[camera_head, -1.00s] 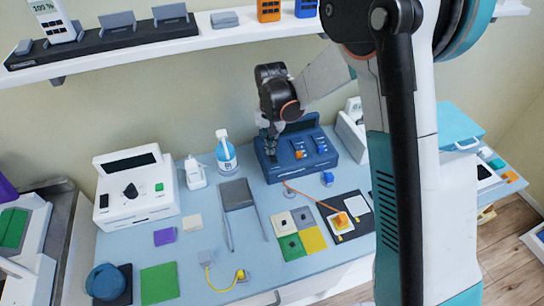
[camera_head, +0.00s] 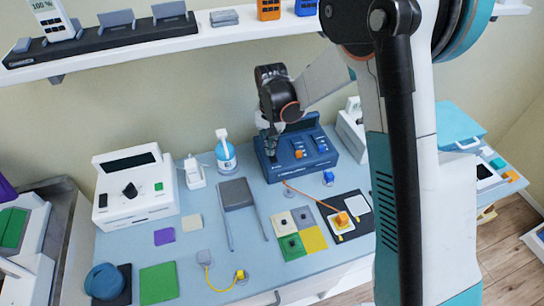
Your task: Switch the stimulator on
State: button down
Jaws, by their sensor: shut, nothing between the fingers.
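A blue device (camera_head: 318,161) with a dark screen, likely the stimulator, stands at the back right of the table. Its front carries an orange plug and a blue plug, and an orange cable runs from it. My gripper (camera_head: 271,150) is shut and empty, pointing down at the left end of this device. The fingertips overlap its upper left face; I cannot tell whether they touch it. The arm and gripper hide part of that end, and no switch can be made out there.
A white console (camera_head: 132,206) with a knob and green button stands at the left. A spray bottle (camera_head: 226,155) and a grey stand (camera_head: 236,193) are left of the blue device. Coloured pads (camera_head: 292,244) lie in front. A shelf (camera_head: 215,38) runs above.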

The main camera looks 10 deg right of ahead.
jog(key=shift+f+b, duration=0.55)
jog(key=shift+f, duration=0.2)
dwell(0.3)
jog(key=shift+r, duration=0.1)
jog(key=shift+r+p, duration=1.9)
jog(key=shift+r, duration=1.55)
jog(key=shift+f, duration=0.1)
